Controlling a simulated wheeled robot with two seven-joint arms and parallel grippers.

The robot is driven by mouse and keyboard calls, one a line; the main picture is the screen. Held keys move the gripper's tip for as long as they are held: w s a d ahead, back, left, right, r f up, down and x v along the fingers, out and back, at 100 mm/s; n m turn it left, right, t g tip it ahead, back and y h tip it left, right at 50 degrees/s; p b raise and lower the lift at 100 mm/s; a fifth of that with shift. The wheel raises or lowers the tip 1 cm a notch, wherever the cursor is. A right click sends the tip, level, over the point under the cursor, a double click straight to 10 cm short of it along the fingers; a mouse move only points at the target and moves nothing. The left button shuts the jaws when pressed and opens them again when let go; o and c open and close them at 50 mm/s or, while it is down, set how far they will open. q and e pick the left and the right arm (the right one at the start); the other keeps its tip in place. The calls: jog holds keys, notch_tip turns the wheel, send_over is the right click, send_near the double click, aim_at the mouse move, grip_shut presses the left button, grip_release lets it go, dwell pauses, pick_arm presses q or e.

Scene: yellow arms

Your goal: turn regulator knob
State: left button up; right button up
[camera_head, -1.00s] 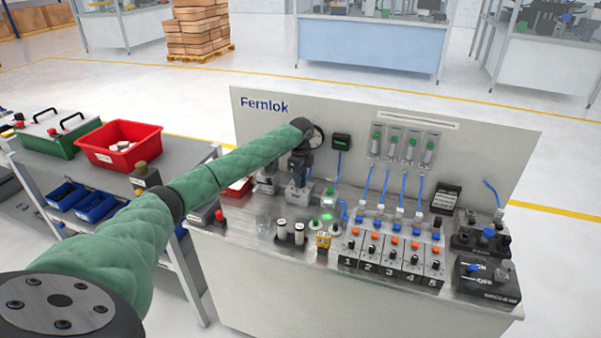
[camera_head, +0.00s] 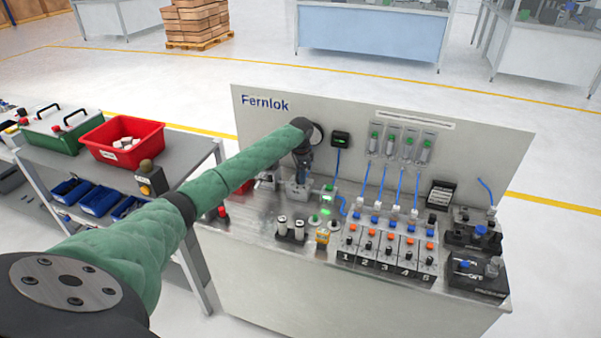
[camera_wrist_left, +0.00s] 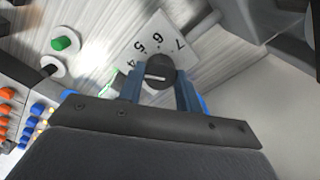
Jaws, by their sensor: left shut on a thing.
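The regulator knob (camera_wrist_left: 161,70) is black and round with a pale pointer line. It stands on a white dial plate (camera_wrist_left: 148,38) marked with numbers; 5, 6 and 7 read clearly. My left gripper (camera_wrist_left: 160,82) is shut on the knob, with one blue finger on each side of it. In the head view my left gripper (camera_head: 300,175) points down at the bench below the black wrist. The knob is hidden there by the gripper, and only part of its pale base (camera_head: 299,190) shows. My right gripper is not in view.
An upright panel (camera_head: 280,115) stands behind. A red bin (camera_head: 122,140) is on the left side table (camera_head: 190,155). Blue tubes (camera_head: 380,185) run down the panel.

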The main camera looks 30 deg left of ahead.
pick_arm(q)
jog(key=shift+r, duration=0.1)
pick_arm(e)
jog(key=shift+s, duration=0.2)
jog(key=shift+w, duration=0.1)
pick_arm(q)
jog(key=o, duration=1)
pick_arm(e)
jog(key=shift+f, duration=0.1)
pick_arm(q)
jog(key=shift+r, duration=0.25)
notch_tip(320, 180, up, 6)
jog(key=b, duration=0.3)
jog(key=shift+w+r, duration=0.1)
jog(key=shift+r, duration=0.5)
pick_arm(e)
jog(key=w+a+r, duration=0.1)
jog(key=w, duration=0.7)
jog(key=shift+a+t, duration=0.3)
